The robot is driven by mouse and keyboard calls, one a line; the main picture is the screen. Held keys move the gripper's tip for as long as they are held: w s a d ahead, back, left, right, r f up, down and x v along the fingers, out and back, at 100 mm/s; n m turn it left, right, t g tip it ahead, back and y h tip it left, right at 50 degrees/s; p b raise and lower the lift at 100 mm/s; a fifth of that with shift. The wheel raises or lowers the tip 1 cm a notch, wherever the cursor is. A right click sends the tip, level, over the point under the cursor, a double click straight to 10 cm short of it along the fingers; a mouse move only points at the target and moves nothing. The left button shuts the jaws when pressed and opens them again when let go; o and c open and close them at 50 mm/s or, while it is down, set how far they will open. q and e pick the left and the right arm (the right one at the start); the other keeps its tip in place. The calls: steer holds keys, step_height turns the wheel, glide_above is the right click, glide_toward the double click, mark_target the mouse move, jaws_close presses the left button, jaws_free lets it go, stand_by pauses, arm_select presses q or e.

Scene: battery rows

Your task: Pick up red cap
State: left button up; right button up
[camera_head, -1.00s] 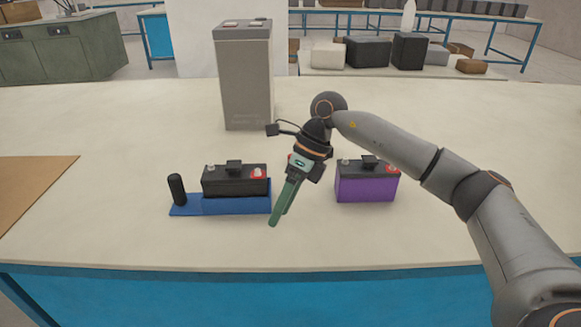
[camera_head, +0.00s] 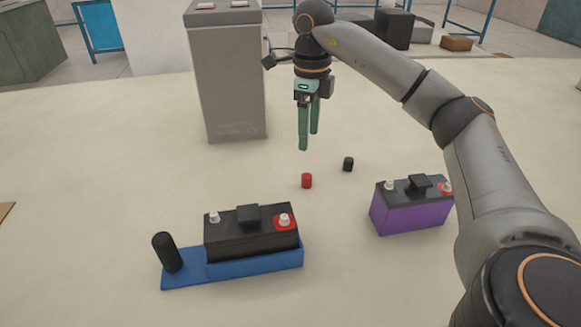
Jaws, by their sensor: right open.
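The red cap (camera_head: 307,181) is a small red cylinder standing on the pale tabletop, between the black battery and the purple battery. My right gripper (camera_head: 309,142) is open and empty, pointing down above and a little behind the red cap, apart from it. Its green fingers show a gap between them. A small black cap (camera_head: 348,164) stands to the right of the red cap and slightly farther back. My left gripper is not in view.
A black battery (camera_head: 250,234) sits in a blue tray (camera_head: 185,281) with a black cylinder (camera_head: 167,252). A purple battery (camera_head: 410,213) stands at right, near my right arm. A tall grey battery (camera_head: 228,85) stands behind left.

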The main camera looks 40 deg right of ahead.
steer(key=b, duration=0.1)
glide_above(307, 175)
step_height(307, 175, down, 6)
steer(key=shift+s+f, duration=0.15)
steer(key=shift+f, duration=0.1)
steer(key=shift+a+f+b, duration=0.1)
steer(key=shift+f+b, duration=0.2)
steer(key=shift+f, duration=0.25)
step_height(307, 175, down, 4)
steer(key=shift+r+b, duration=0.15)
steer(key=shift+b, duration=0.35)
steer(key=shift+f, duration=0.55)
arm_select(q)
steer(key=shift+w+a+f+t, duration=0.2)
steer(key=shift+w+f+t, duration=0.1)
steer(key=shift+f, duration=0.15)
arm_select(e)
jaws_close()
